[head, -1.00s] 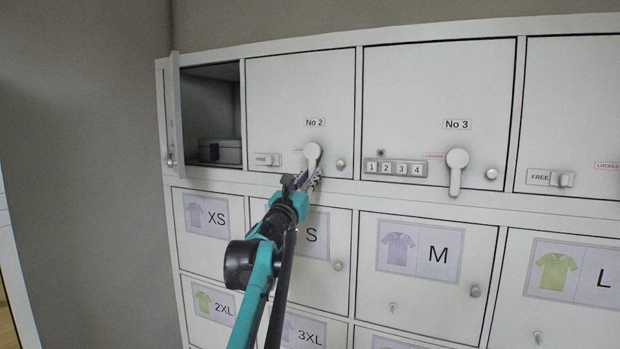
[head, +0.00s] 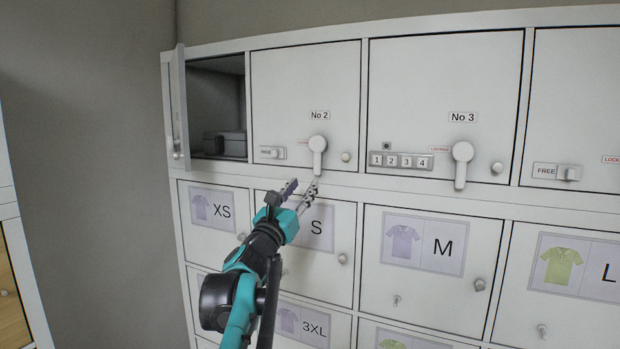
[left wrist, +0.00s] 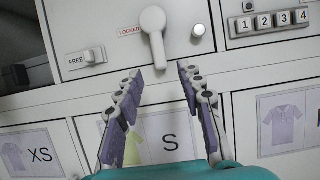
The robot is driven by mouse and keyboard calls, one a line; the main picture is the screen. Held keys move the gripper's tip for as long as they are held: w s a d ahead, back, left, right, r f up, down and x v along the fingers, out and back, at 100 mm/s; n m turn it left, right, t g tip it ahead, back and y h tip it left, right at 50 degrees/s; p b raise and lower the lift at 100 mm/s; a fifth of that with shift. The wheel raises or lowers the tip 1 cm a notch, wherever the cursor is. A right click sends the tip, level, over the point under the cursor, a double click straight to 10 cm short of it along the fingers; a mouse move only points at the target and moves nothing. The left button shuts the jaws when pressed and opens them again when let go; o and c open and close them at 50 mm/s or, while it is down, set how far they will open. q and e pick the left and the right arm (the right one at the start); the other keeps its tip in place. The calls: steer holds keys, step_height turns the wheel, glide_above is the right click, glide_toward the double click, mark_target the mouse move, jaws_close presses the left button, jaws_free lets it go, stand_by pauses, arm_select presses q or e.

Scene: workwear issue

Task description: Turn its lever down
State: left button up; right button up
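The No 2 locker door (head: 303,88) is shut and carries a pale lever (head: 318,156) on a round hub. The lever hangs straight down in the head view. In the left wrist view the same lever (left wrist: 155,44) points down past a red LOCKED label (left wrist: 130,31). My left gripper (head: 302,186) is just below the lever's end, apart from it. Its two fingers are spread with nothing between them, as the left wrist view (left wrist: 162,76) shows. My right gripper is in neither view.
The No 2 door also has a FREE slider (head: 272,153) and a round knob (head: 346,157). Locker No 3 has a keypad (head: 401,161) and its own lever (head: 462,165), hanging down. The leftmost locker's door (head: 179,110) stands open, with a grey box (head: 225,144) inside.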

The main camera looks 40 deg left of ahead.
arm_select(q)
steer(key=shift+v, duration=1.45)
steer(key=shift+w+f, duration=0.1)
